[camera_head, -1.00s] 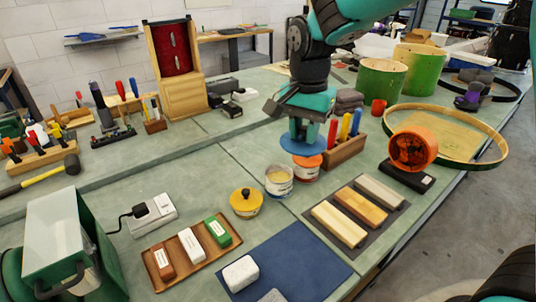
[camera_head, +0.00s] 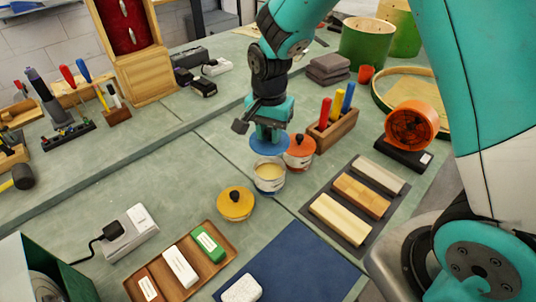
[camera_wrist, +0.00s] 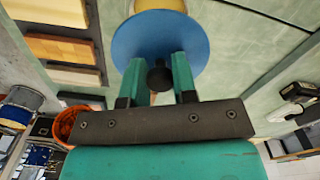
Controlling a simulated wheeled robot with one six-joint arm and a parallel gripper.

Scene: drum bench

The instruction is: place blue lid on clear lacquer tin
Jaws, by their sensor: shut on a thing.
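My gripper (camera_head: 270,130) is shut on the black knob of the blue lid (camera_head: 270,143) and holds the lid level above the bench. In the wrist view the lid (camera_wrist: 128,45) hangs under my gripper (camera_wrist: 158,78), with the knob between its fingers. The open clear lacquer tin (camera_head: 270,184), with pale yellow contents, stands upright just in front of and below the lid in the head view. The lid looks apart from the tin and overlaps its back rim in the picture; the exact height gap is unclear.
An orange-lidded tin (camera_head: 299,158) stands close on the right, behind the open tin. A yellow-lidded tin (camera_head: 236,204) is at front left. A wooden holder (camera_head: 333,131) with colored handles and a mat of wood blocks (camera_head: 341,220) lie right. A blue mat (camera_head: 300,265) is in front.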

